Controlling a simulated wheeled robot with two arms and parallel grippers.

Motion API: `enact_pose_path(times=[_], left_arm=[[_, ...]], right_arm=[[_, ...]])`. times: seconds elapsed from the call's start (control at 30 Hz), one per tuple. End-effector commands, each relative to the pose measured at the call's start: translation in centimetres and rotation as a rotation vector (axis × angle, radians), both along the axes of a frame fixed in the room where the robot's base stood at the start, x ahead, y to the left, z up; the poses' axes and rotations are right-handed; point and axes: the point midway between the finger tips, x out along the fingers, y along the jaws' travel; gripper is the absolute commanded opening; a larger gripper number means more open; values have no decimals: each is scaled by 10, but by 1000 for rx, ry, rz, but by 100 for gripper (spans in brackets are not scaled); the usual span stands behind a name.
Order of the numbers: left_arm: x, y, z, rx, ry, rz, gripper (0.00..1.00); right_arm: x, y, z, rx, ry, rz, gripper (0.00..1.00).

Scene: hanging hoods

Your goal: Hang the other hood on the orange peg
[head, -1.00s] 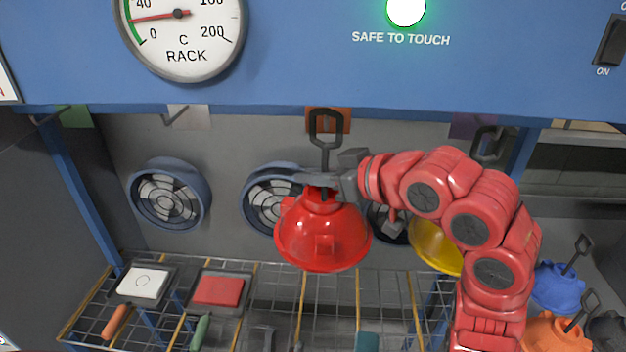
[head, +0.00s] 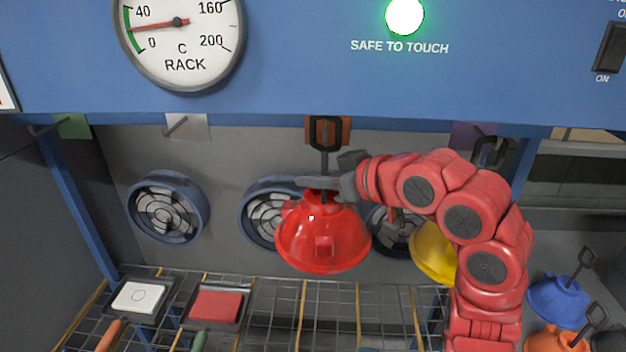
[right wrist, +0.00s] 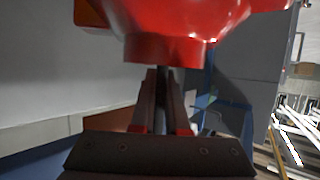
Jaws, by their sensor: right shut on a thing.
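The red hood (head: 322,240) hangs in the air below my right gripper (head: 322,184), which is shut on its dark stem. The hood's dark loop (head: 328,118) stands upright above the gripper, in front of the orange plaque (head: 344,133). The orange peg itself is mostly hidden behind the loop; I cannot tell whether the loop is around it. In the right wrist view the red hood (right wrist: 180,25) fills the top and the fingers (right wrist: 162,100) close on its stem. The yellow hood (head: 432,250) hangs at the purple plaque (head: 472,133), partly behind my right arm. My left gripper is not in view.
Bare pegs stick out at the white (head: 188,125) and green (head: 74,126) plaques. A blue beam (head: 280,80) runs above. Round fans (head: 166,207) sit in the back wall. A wire rack (head: 262,300) lies below. Blue (head: 558,296) and orange (head: 555,338) hoods stand at right.

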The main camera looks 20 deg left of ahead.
Motion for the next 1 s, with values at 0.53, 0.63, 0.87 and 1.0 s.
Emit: enact_pose_path(times=[0.53,0.63,0.87,1.0], left_arm=[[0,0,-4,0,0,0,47],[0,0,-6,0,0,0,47],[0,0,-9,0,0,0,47],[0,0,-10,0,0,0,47]], right_arm=[[0,0,-7,1,0,0,0],[0,0,-9,1,-1,-1,0],[0,0,-14,0,0,-1,0],[0,0,-16,0,0,-1,0]])
